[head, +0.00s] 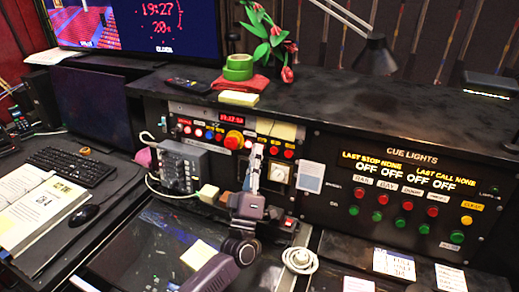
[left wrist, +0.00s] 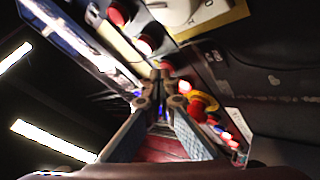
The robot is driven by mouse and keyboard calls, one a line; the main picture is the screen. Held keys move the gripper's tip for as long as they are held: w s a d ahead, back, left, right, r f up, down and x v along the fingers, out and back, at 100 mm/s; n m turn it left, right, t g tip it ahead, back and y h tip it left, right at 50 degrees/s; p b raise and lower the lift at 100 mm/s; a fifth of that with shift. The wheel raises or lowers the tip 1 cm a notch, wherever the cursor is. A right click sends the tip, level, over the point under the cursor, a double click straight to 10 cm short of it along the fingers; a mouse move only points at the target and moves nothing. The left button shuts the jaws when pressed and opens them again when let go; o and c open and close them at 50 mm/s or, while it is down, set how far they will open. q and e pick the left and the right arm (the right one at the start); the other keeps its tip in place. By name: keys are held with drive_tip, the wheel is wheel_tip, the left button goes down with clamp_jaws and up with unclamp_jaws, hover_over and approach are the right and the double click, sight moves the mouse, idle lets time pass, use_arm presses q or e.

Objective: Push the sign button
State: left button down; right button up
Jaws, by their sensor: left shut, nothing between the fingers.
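My left gripper (head: 257,150) is shut and empty, pointing up in front of the left control panel (head: 213,133). Its fingertips overlap the panel between a large red knob (head: 234,139) with a yellow ring and a white dial (head: 279,173). In the left wrist view the closed fingers (left wrist: 167,80) are close to a row of small buttons; I cannot tell whether they touch. Small red buttons (head: 274,150) are right of the fingertips. Button labels are too small to read, so I cannot tell which is the sign button. My right gripper is not in view.
The cue lights panel (head: 412,165) with red and green buttons is at the right. A grey box (head: 181,166) stands out left of my gripper. A coiled white cable (head: 300,260) lies below.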

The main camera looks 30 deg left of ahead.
use_arm(q)
drive_tip(key=shift+s, duration=0.35)
drive_tip(key=shift+d, duration=0.1)
drive_tip(key=s+p, duration=0.3)
drive_tip(key=s, duration=0.3)
drive_tip(key=shift+r, duration=0.45)
drive_tip(key=shift+d, duration=0.1)
